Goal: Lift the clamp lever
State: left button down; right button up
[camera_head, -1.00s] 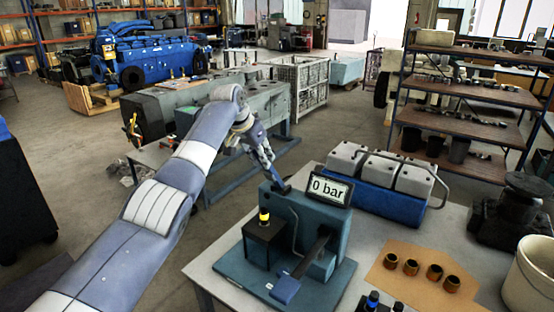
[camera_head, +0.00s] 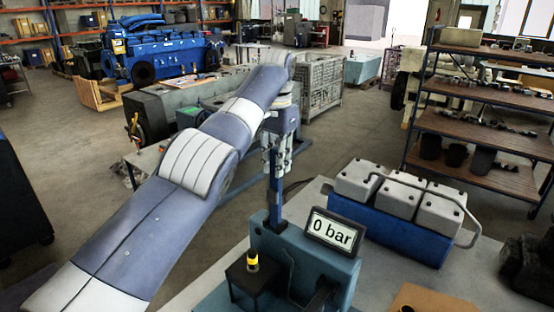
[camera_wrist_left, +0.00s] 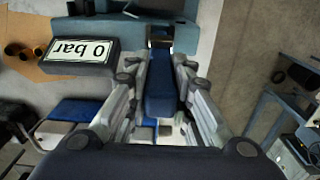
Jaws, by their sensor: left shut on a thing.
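The clamp lever (camera_head: 276,198) is a blue bar standing about upright at the back left of the teal test stand (camera_head: 315,255). My left gripper (camera_head: 277,160) is at its upper part, shut on it from above. In the left wrist view the lever (camera_wrist_left: 161,92) runs between the two fingers of the left gripper (camera_wrist_left: 160,78), towards the stand (camera_wrist_left: 205,35). The display reading "0 bar" (camera_head: 333,232) sits on top of the stand, right of the lever. My right gripper is not in view.
A blue case with white blocks (camera_head: 385,215) stands on the bench right of the stand. A small black block with a yellow-banded piece (camera_head: 252,261) is at the stand's front left. A shelf rack (camera_head: 490,105) is at the right.

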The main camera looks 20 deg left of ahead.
pick_arm(q)
jog(key=shift+f, duration=0.25)
jog(key=c, duration=1.4)
grip_release()
jog(key=shift+r, duration=0.1)
